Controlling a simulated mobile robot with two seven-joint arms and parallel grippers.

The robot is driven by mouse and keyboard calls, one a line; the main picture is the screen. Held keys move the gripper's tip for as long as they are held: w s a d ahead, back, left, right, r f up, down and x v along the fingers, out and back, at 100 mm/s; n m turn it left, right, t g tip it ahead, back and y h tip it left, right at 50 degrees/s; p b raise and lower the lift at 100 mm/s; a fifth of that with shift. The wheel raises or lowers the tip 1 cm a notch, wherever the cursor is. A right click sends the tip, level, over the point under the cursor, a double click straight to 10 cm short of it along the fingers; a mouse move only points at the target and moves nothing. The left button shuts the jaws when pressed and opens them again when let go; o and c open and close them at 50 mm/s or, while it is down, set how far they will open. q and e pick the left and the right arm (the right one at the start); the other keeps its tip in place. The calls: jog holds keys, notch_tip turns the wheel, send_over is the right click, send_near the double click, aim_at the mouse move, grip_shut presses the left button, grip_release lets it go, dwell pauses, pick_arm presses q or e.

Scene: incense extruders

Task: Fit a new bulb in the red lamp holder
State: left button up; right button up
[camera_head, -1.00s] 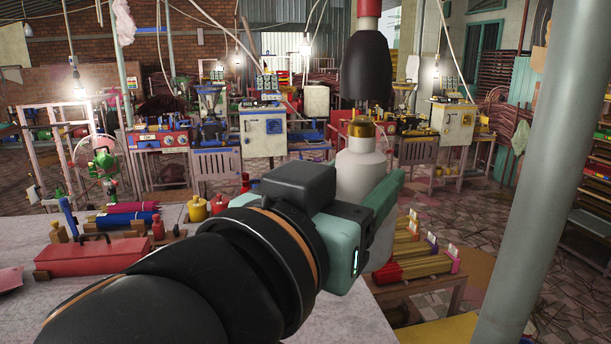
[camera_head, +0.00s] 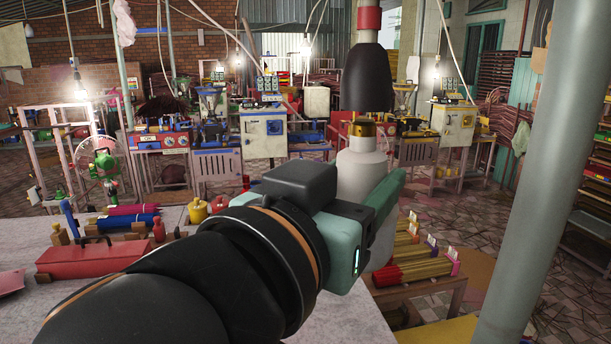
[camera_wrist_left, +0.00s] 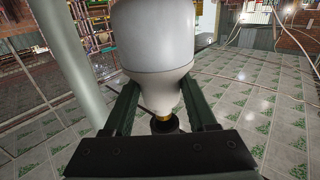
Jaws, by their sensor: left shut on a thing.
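The lamp holder (camera_head: 367,78) is a black socket with a red band above it, hanging mouth down at the upper middle of the head view. My left gripper (camera_head: 370,200) is shut on a white bulb (camera_head: 360,175), held roughly upright with its brass cap (camera_head: 362,132) up. The cap is just below the socket mouth, a small gap apart. In the left wrist view the fingers (camera_wrist_left: 160,95) clasp the bulb (camera_wrist_left: 153,40) at its narrowing neck. The cap (camera_wrist_left: 163,117) points at the dark holder (camera_wrist_left: 165,126), mostly hidden behind bulb and gripper. My right gripper is not in view.
A grey post (camera_head: 525,170) stands to the right. The table (camera_head: 335,320) below carries a red toolbox (camera_head: 92,258) and small bottles. Incense bundles (camera_head: 415,268) lie on a low stand to the right. Machines and lit bulbs stand farther back.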

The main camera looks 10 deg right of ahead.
pick_arm(q)
jog(key=shift+r+p, duration=0.9)
jog(key=shift+r, duration=0.15)
dwell(0.6)
jog(key=shift+n+t+y, duration=0.4)
jog(key=shift+n+y, duration=0.1)
jog(key=shift+r+n+t+y, duration=0.1)
jog(key=shift+n+t+y, duration=0.35)
jog(key=shift+y, duration=0.25)
jog(key=shift+r+n+t+y, duration=0.1)
jog(key=shift+n+t+y, duration=0.25)
jog(key=shift+n+y, duration=0.15)
jog(key=shift+b, duration=0.3)
